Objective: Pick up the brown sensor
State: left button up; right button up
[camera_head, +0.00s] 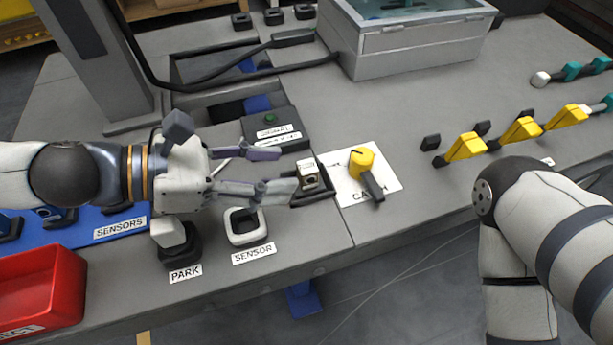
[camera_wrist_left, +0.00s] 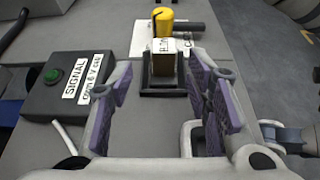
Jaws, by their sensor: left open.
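The brown sensor (camera_head: 309,176) is a small upright block with a white labelled top. It sits in a black holder (camera_head: 318,197) near the middle of the bench. In the left wrist view the sensor (camera_wrist_left: 163,62) shows a brownish front face above the holder (camera_wrist_left: 162,92). My left gripper (camera_head: 284,171) points right at the sensor, its two fingers spread apart and nothing between them. In the left wrist view, the open fingers (camera_wrist_left: 160,95) stand either side of the line to the sensor, which is just ahead of the tips. My right gripper is out of view.
A yellow part (camera_head: 362,162) with a black handle lies on a white card just right of the sensor. A dark signal box (camera_head: 277,130) stands behind the left gripper. The white SENSOR ring (camera_head: 246,227) is in front. A grey case (camera_head: 404,45) stands at the back.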

aim_at(299, 168)
pick_arm(q)
jog(key=x, duration=0.3)
jog(key=r+b+x, duration=0.1)
jog(key=x, duration=0.1)
jog(key=shift+d+f, duration=0.1)
jog(key=shift+d, duration=0.45)
jog(key=shift+c, duration=0.6)
grip_shut()
